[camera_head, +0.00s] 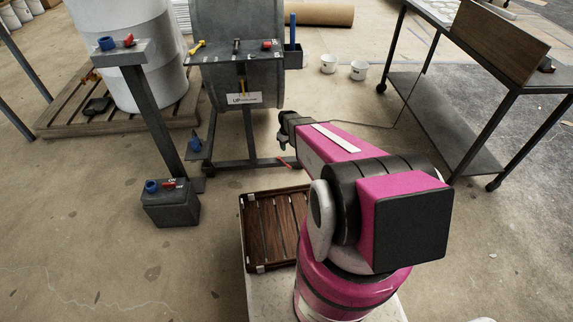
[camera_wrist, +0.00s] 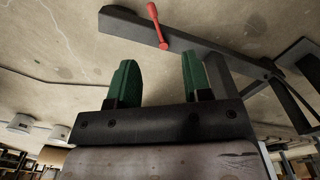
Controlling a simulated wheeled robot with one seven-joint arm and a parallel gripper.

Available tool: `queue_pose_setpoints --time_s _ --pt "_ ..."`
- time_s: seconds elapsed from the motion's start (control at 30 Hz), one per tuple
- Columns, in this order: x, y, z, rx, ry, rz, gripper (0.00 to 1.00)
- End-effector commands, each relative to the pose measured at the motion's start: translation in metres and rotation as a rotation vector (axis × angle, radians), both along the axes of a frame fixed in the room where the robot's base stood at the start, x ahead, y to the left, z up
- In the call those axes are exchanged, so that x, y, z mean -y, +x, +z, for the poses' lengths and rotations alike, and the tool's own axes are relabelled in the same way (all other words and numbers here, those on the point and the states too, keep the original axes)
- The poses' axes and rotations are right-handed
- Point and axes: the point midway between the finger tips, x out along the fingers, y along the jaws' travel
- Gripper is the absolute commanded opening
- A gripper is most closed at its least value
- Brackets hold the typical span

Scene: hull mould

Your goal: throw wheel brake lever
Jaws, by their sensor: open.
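The red lever (camera_wrist: 158,25) shows in the wrist view, standing out from a dark steel beam (camera_wrist: 190,42) of the stand's foot. In the head view a small red piece (camera_head: 284,163) at the right end of the stand's base bar (camera_head: 243,164) looks like the same lever. My gripper (camera_wrist: 159,70) has two green fingers spread apart with nothing between them. The lever lies beyond the fingertips, roughly in line with the gap, and appears apart from them. In the head view my gripper (camera_head: 284,141) is small and dark, just above the right end of the base.
The grey hull mould (camera_head: 238,82) with tools on its top stands above the base. A slatted wooden tray (camera_head: 272,230) lies nearer. A grey box (camera_head: 171,204) and post stand left, and a dark trolley (camera_head: 445,125) stands right. Two white buckets (camera_head: 328,64) stand behind on open floor.

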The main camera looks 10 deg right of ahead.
Motion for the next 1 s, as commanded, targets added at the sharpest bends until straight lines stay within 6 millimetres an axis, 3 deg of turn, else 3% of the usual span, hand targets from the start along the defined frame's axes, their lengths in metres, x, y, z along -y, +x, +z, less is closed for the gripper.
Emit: queue_pose_setpoints --time_s 0.03,0.1,0.2,0.57,1.0 --pt "0.001 0.021 -0.030 -0.002 -0.001 0.028 0.45" --pt "0.002 0.030 -0.054 -0.002 -0.001 0.062 0.45" --pt "0.003 0.037 -0.074 -0.001 -0.002 0.093 0.45" --pt "0.003 0.039 -0.100 0.000 -0.002 0.107 0.45" --pt "0.004 0.040 -0.173 -0.001 -0.003 0.105 0.45"
